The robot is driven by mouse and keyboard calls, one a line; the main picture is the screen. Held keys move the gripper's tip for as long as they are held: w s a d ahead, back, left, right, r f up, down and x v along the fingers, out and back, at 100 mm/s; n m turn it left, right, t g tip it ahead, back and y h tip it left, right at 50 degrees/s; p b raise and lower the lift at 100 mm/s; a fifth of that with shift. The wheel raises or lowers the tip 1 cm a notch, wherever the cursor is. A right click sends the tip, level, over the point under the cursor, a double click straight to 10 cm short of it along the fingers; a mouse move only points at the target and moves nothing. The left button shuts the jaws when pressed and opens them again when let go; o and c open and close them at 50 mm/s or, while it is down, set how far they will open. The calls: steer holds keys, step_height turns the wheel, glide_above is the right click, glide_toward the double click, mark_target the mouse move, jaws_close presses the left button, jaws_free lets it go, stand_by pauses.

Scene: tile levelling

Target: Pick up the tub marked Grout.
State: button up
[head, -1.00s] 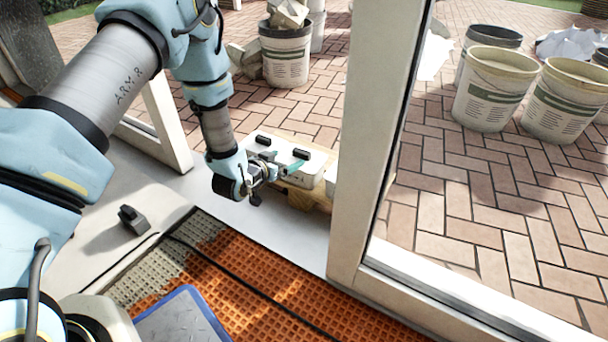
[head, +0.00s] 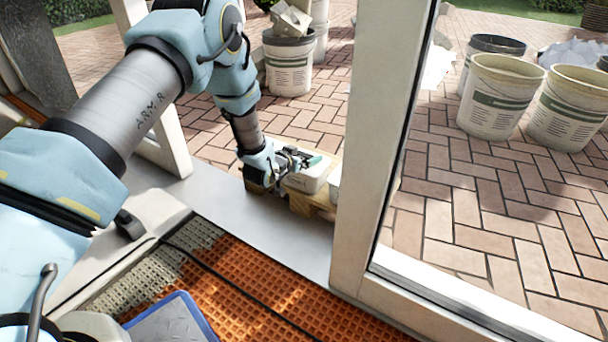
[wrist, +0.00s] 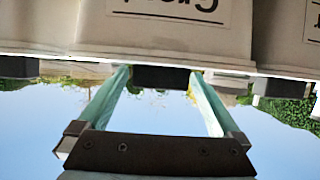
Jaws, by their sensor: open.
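In the wrist view, which is upside down, a white tub (wrist: 165,40) fills the top middle. Its label (wrist: 170,8), cut by the frame edge, appears to read Grout. A black handle (wrist: 160,78) on its lid lies between the teal fingertips of my gripper (wrist: 159,84). The fingers are open, one on each side of the handle, with gaps showing. In the head view my gripper (head: 308,160) is over a white tub (head: 308,181) on a wooden pallet (head: 300,205); the gripper hides that tub's handle.
Other tubs stand close on both sides in the wrist view, one on the left (wrist: 35,25) and one on the right (wrist: 285,40). A white door post (head: 365,150) rises just right of the pallet. Large buckets (head: 497,98) stand on the paving outside.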

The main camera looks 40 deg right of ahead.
steer(key=shift+c, duration=0.4)
jaws_close()
stand_by(0.4)
steer(key=shift+r, duration=0.1)
